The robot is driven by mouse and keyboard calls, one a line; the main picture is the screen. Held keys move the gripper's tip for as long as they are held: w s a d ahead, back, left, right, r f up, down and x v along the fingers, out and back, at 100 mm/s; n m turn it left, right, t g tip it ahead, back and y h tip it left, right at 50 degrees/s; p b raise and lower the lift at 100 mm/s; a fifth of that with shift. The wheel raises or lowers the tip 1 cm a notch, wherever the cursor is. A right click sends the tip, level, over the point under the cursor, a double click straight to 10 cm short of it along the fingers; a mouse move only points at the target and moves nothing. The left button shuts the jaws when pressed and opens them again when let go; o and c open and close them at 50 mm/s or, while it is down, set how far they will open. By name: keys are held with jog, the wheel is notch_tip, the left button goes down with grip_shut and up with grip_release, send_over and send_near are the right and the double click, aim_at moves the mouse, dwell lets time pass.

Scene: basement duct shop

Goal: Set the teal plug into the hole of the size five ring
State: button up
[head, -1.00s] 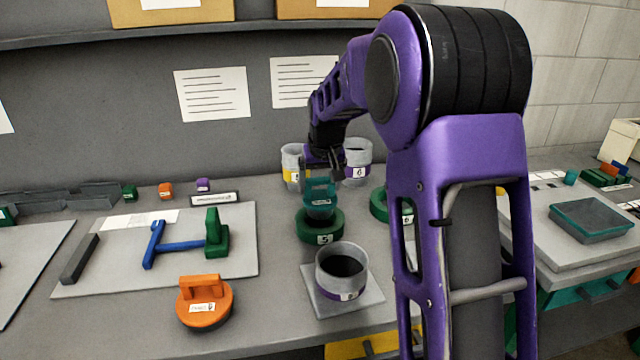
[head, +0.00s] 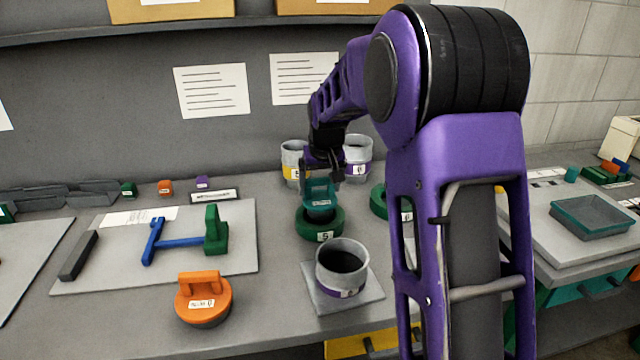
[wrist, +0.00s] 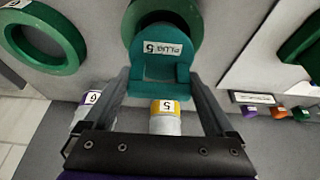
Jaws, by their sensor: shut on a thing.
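The teal plug (head: 320,198) has an upright grip and a "PLUG 5" label, which reads in the wrist view (wrist: 160,72). My gripper (head: 321,180) is shut on its grip; a finger lies on each side in the wrist view (wrist: 160,84). The green size five ring (head: 320,231) lies on the bench, marked 5. The plug is directly over the ring, its lower part at the ring's top. In the wrist view the ring (wrist: 188,12) shows partly behind the plug.
A grey cup with a purple band (head: 342,270) stands on a plate in front of the ring. A green size six ring (head: 379,203) is to the right, partly behind my arm. Cans (head: 357,158) stand behind. An orange plug (head: 203,303) lies front left.

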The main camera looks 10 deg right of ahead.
aim_at(320, 198)
jog(key=shift+f+b, duration=0.5)
jog(key=shift+f, duration=0.9)
jog(key=shift+f, duration=0.15)
jog(key=o, duration=1.5)
jog(key=shift+c, duration=0.2)
jog(key=p+v, duration=0.2)
jog(key=v, duration=1.5)
jog(key=shift+r+p, duration=0.25)
jog(key=shift+p, duration=0.1)
